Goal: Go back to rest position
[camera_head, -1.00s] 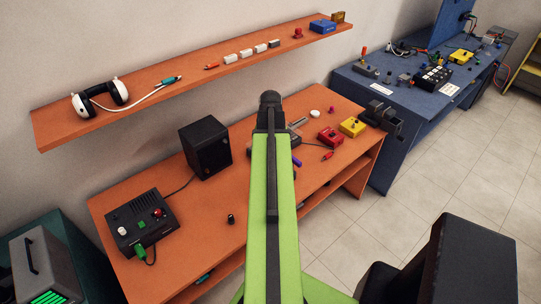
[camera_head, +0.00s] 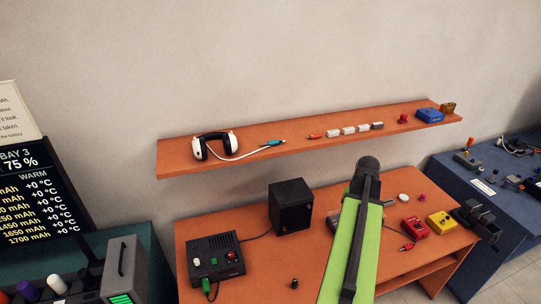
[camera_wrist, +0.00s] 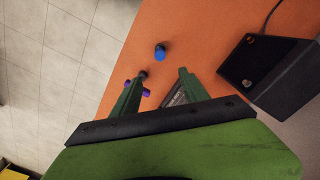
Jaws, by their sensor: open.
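My green arm (camera_head: 352,240) reaches out over the orange desk (camera_head: 250,270) in the head view. Its far end hides what is behind it, and my gripper does not show there. In the wrist view, my gripper (camera_wrist: 164,73) has two dark green fingers spread apart with nothing held between them. It points down at the orange desk surface. A small blue-topped part (camera_wrist: 160,51) lies on the desk just past the fingertips. Purple pieces (camera_wrist: 127,86) show by the left finger, and a grey object is partly hidden behind the right finger.
A black box (camera_head: 290,206) stands on the desk, also in the wrist view (camera_wrist: 265,70). An orange shelf (camera_head: 300,140) with headphones (camera_head: 213,145) hangs above. Red (camera_head: 415,227) and yellow boxes (camera_head: 441,222) sit right of my arm. A blue bench (camera_head: 465,190) is at right.

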